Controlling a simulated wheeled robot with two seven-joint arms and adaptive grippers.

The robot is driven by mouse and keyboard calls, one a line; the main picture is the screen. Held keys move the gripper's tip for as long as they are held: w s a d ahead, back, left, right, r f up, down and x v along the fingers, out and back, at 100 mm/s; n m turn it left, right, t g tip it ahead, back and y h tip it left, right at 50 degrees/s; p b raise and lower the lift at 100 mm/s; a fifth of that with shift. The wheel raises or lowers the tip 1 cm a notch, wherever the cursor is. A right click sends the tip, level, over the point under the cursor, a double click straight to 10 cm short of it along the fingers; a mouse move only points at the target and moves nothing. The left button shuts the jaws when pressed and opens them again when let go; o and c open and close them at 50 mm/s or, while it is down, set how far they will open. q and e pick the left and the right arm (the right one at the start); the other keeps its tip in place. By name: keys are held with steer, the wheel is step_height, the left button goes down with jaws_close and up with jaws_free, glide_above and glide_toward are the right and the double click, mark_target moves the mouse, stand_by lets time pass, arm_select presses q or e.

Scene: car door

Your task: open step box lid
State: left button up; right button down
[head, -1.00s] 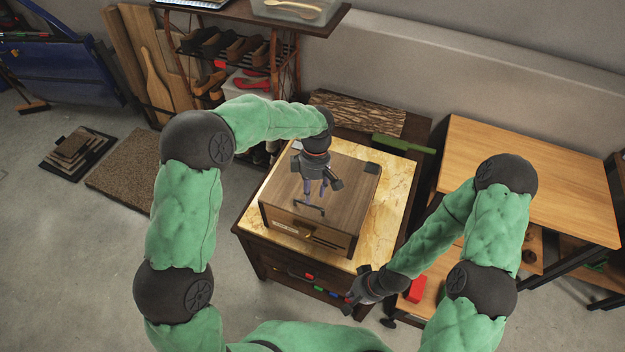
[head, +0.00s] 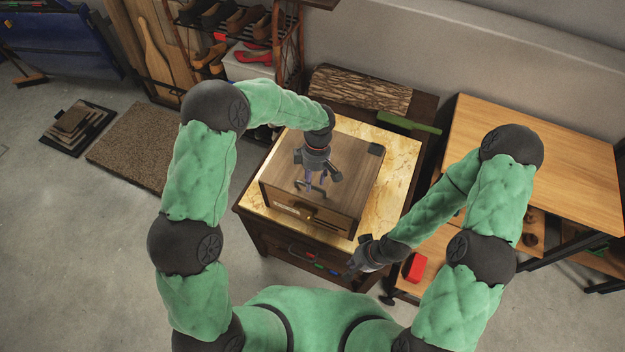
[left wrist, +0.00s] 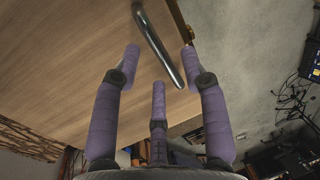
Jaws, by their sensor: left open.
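The step box (head: 335,180) is a brown wooden box with a dark handle (head: 310,190) on its top lid. It sits on a cabinet with a pale yellow top. My left gripper (head: 315,182) is over the lid, pointing down at the handle. In the left wrist view the purple fingers of my left gripper (left wrist: 160,65) are spread open, with the shiny metal handle (left wrist: 154,42) between them. I cannot tell whether any finger touches it. The lid lies shut. My right gripper (head: 357,264) is beside the cabinet's front right corner, away from the box; its fingers are too small to read.
The cabinet top (head: 400,165) has bare room right of the box. A green-handled brush (head: 408,123) and a bark-textured board (head: 360,90) lie behind. A wooden table (head: 545,150) stands at right. A red block (head: 412,267) is near my right forearm.

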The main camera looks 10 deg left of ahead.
arm_select(q)
steer(key=shift+s+f, duration=0.1)
steer(key=shift+f, duration=0.5)
jaws_close()
steer(key=shift+r, duration=0.15)
